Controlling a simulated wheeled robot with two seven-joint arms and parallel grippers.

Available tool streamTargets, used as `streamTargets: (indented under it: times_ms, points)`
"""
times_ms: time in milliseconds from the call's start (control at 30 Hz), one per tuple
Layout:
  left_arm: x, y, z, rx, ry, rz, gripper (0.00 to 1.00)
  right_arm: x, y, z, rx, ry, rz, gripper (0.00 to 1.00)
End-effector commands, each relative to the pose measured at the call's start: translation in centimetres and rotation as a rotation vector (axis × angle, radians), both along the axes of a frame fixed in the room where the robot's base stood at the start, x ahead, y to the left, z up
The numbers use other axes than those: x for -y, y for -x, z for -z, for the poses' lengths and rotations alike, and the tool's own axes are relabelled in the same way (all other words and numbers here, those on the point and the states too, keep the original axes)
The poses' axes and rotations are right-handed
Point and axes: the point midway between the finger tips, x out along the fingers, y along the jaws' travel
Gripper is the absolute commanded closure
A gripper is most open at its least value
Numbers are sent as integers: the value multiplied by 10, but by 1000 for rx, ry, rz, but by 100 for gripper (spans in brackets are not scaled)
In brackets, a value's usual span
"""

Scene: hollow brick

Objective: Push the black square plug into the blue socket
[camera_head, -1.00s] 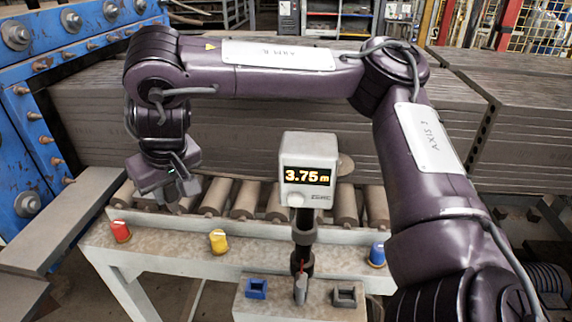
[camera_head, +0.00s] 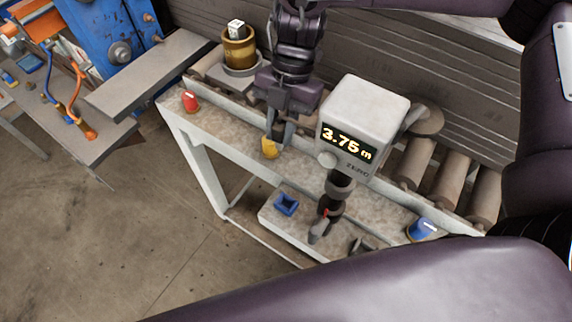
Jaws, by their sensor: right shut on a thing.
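The blue socket (camera_head: 286,204) is a small square block with an open top on the low white ledge, left of the display post. A dark grey block (camera_head: 358,245) shows partly on the same ledge, right of the post; whether it is the black square plug or another socket I cannot tell. My right gripper (camera_head: 274,138) points down at the table's front edge. It is shut on the yellow knob (camera_head: 269,149), whose lower part shows beneath the fingers. No black square plug is clearly visible. My left gripper is not in view.
A grey display box (camera_head: 364,128) reading 3.75 m stands on a black post right of my right gripper. A red knob (camera_head: 190,102) and a blue knob (camera_head: 421,229) stand along the table (camera_head: 222,128). Rollers (camera_head: 414,162) lie behind.

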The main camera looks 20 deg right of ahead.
Motion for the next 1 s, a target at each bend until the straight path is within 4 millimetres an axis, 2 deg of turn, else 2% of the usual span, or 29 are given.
streamTargets:
  times_ms: [100, 300, 400, 500, 633, 1000]
  points:
    - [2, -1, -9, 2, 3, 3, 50, -8, 20, 4, -2, 6, -357, 100]
    - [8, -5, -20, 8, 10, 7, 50, -14, 54, 14, -3, 4, -954, 100]
    - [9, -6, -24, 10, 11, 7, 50, -16, 68, 18, -1, 1, -1190, 100]
    - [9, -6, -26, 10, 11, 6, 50, -17, 77, 20, 1, -1, -1354, 100]
    - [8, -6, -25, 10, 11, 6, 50, -17, 81, 23, 3, -3, -1443, 100]
    - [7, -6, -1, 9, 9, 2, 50, -17, 82, 48, 4, -5, -1445, 100]
